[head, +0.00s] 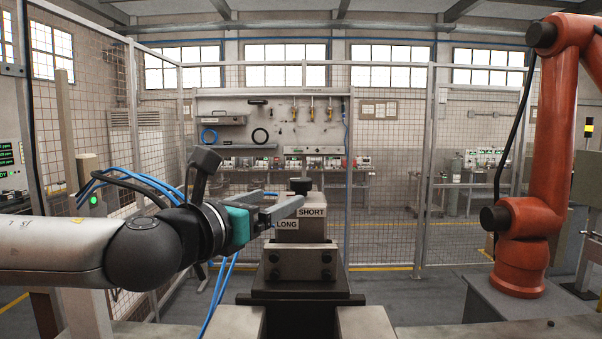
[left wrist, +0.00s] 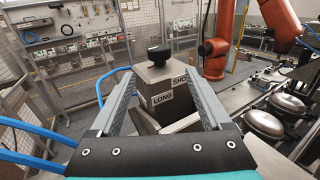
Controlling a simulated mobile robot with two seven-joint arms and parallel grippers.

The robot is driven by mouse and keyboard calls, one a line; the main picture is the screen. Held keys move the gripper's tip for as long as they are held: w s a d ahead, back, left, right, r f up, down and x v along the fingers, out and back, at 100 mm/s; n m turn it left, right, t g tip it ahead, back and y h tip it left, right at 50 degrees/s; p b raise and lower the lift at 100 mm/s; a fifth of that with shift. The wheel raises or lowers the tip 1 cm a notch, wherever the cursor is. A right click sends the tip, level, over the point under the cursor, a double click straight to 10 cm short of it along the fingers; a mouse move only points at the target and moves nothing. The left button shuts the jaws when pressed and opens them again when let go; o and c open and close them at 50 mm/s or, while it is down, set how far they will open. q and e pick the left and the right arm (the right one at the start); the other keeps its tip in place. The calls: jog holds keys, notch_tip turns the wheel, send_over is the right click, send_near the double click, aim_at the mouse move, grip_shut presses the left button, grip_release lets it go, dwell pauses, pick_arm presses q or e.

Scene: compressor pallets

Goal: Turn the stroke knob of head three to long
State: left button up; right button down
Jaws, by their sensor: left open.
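The black stroke knob (head: 301,186) stands on top of a grey block (head: 303,230) in the middle of the head view. The block carries a SHORT label (head: 312,212) and, to its left and lower, a LONG label (head: 287,224). My left gripper (head: 288,203) reaches in from the left, open and empty, its fingers beside the block just left of the knob. In the left wrist view the knob (left wrist: 160,54) shows beyond the fingertips, between the two fingers (left wrist: 157,78), apart from them. Which label the knob points to I cannot tell. My right gripper is not in view.
An orange robot arm (head: 540,165) stands at the right. Wire fencing (head: 390,160) and a workbench with a tool board (head: 270,125) lie behind. Rounded metal parts (left wrist: 285,105) sit on a surface at the right of the left wrist view.

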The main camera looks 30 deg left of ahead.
aim_at(295, 189)
pick_arm(q)
jog(key=w+p, duration=0.2)
jog(key=w, duration=0.2)
jog(key=shift+a+r+p, duration=0.1)
jog(key=shift+a+p, duration=0.05)
jog(key=shift+p, duration=0.2)
jog(key=w+p, duration=0.2)
jog(key=w, duration=0.2)
jog(key=shift+w+a, duration=0.15)
jog(key=shift+w+p, duration=0.5)
jog(key=shift+w, duration=0.35)
grip_shut()
